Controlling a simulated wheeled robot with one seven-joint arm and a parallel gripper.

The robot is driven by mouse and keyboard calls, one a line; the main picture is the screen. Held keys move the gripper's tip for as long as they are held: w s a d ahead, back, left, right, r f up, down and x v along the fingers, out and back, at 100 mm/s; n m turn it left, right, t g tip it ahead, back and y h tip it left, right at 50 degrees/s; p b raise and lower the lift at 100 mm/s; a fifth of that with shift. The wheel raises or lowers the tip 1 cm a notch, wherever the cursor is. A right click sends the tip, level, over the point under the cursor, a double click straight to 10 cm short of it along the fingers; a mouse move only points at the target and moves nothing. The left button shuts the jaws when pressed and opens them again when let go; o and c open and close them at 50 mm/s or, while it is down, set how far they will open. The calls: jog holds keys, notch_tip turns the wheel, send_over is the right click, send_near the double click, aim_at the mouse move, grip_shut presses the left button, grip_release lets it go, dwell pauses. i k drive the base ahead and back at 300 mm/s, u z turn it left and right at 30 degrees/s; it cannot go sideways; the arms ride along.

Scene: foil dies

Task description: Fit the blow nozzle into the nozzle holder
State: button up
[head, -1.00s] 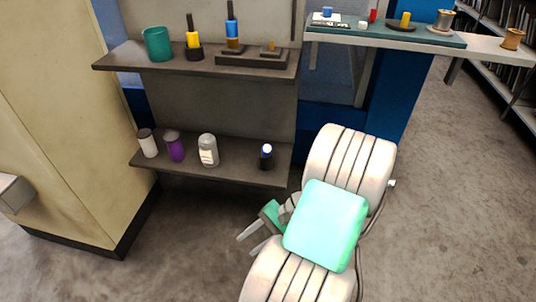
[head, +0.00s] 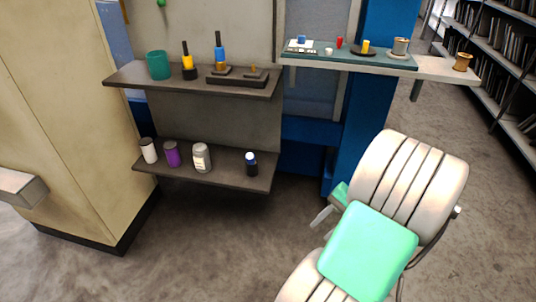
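I cannot tell for sure which thing is the blow nozzle or the nozzle holder. On the upper shelf, a yellow-handled piece (head: 187,62) stands upright in a dark base. Beside it, a blue-bodied piece (head: 220,54) stands upright over a dark block (head: 238,80) with a small brass peg. On the right-hand shelf, a yellow piece (head: 366,47) stands on a black round base (head: 361,52). My gripper (head: 325,226) is low in front of the shelves, apart from all of these. Its fingers look spread and empty, partly hidden by my arm.
A green cup (head: 158,65) stands at the upper shelf's left. The lower shelf (head: 225,180) holds several bottles. The right-hand shelf's green mat (head: 400,63) bears small items and a grey spool (head: 400,46); a copper spool (head: 462,62) stands farther right. A beige cabinet (head: 70,120) is left.

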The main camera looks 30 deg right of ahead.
aim_at(252, 172)
jog(key=z, duration=0.35)
jog(key=i, duration=1.2)
jog(key=u, duration=0.6)
